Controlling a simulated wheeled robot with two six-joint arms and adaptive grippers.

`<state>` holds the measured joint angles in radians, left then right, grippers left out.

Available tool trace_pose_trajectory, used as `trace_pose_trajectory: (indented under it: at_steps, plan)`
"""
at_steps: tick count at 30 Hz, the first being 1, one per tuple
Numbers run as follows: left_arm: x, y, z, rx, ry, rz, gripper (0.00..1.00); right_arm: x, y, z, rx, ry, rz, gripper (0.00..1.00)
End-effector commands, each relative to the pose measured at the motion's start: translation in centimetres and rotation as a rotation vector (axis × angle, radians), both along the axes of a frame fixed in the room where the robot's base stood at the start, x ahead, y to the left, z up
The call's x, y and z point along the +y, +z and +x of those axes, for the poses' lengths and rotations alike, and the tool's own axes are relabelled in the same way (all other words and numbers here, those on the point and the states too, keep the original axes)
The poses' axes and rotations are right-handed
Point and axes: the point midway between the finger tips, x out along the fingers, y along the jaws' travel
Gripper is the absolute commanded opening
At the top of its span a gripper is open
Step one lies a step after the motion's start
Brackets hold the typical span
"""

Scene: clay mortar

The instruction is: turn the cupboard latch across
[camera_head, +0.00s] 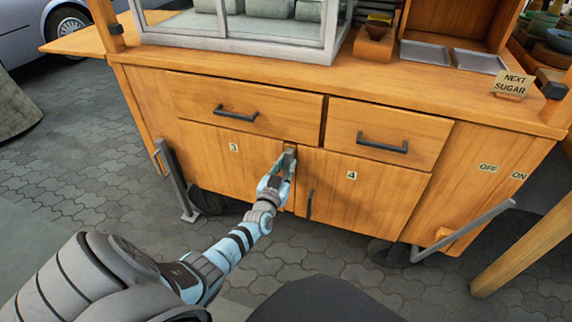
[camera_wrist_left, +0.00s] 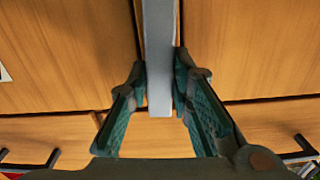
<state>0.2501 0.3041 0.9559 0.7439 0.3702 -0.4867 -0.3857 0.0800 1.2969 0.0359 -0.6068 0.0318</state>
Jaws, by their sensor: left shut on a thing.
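The cupboard latch (camera_wrist_left: 158,40) is a plain grey bar. In the left wrist view it runs lengthwise along the gap between the two cupboard doors. In the head view it is mostly hidden by my left gripper (camera_head: 283,168), at the seam between the door marked 3 (camera_head: 215,165) and the door marked 4 (camera_head: 365,190). My left gripper (camera_wrist_left: 160,90) is shut on the latch, with a green-padded finger against each side near the bar's end. Both doors look closed. My right gripper is in neither view.
Two drawers with dark handles, the left drawer (camera_head: 250,112) and the right drawer (camera_head: 385,133), sit above the doors. Door 4 has a dark upright handle (camera_head: 309,204). A glass case (camera_head: 240,30) stands on the counter. Paving in front is clear.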

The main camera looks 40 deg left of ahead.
Motion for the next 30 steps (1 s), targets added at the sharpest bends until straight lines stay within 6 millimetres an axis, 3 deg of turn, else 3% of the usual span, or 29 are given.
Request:
trace_pose_trajectory:
  at_steps: [10,30]
  plan:
    - [-0.5,0.0,0.1,0.09,0.0,0.242,0.0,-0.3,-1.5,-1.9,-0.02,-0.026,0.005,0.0]
    - [-1.5,-1.0,0.4,0.299,-0.001,0.843,0.0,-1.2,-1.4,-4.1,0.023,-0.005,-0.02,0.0]
